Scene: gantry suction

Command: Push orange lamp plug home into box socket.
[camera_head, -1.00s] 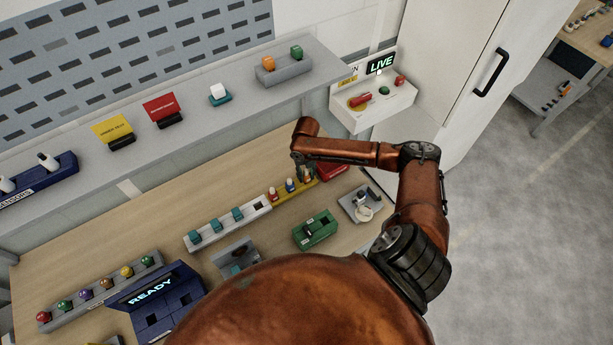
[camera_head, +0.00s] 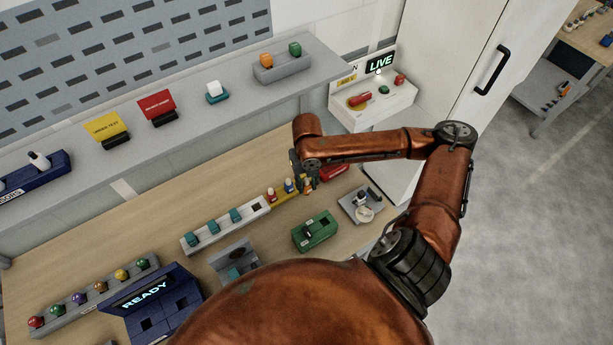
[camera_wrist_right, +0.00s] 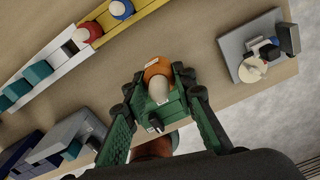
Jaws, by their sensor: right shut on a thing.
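In the right wrist view, the orange lamp plug (camera_wrist_right: 157,70), an orange body with a pale rounded top, sits between the green-padded fingers of my right gripper (camera_wrist_right: 158,92), which are shut on it. In the head view, my right gripper (camera_head: 305,182) is above the table near the right end of the yellow rack. The green box (camera_head: 315,231) stands on the table nearer to me, with a dark opening and a black part on top. It shows behind the plug in the right wrist view (camera_wrist_right: 155,119), partly hidden. The plug is apart from the box in the head view. My left gripper is out of view.
The yellow rack (camera_head: 281,199) holds a red and a blue plug and joins a white rack (camera_head: 223,229) with teal blocks. A grey fixture (camera_head: 361,205) stands right of the green box. A red item (camera_head: 335,172) lies behind the gripper. Bare wood lies between them.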

